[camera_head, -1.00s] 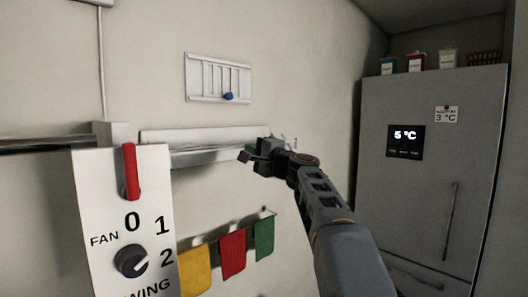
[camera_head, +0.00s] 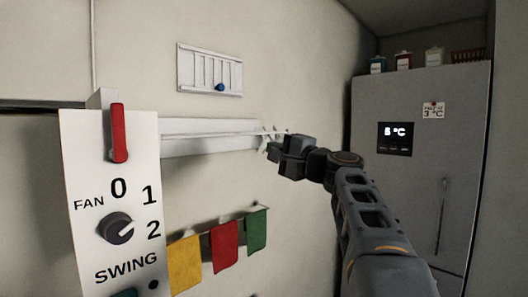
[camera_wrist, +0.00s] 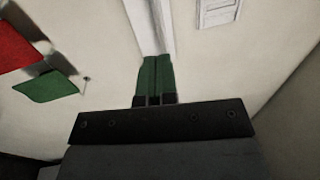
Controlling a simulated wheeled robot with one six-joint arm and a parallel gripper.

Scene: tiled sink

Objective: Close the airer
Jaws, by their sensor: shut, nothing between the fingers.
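The airer (camera_head: 210,143) is a long white bar unit on the wall, left of my gripper. Its front looks flat and close to the wall, with a thin rail along its top edge. Small pale end parts show at its right end. My gripper (camera_head: 272,147) is beside that right end, its fingers together and empty. In the wrist view the green fingertips (camera_wrist: 154,78) are pressed together, just below the end of the white airer (camera_wrist: 150,25). I cannot tell whether they touch it.
A white panel (camera_head: 140,190) with a red lever (camera_head: 118,133) and a black fan knob (camera_head: 115,228) stands at the left. Yellow, red and green cloths (camera_head: 224,248) hang below the airer. A slatted vent (camera_head: 209,70) is above. A fridge (camera_head: 420,170) stands right.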

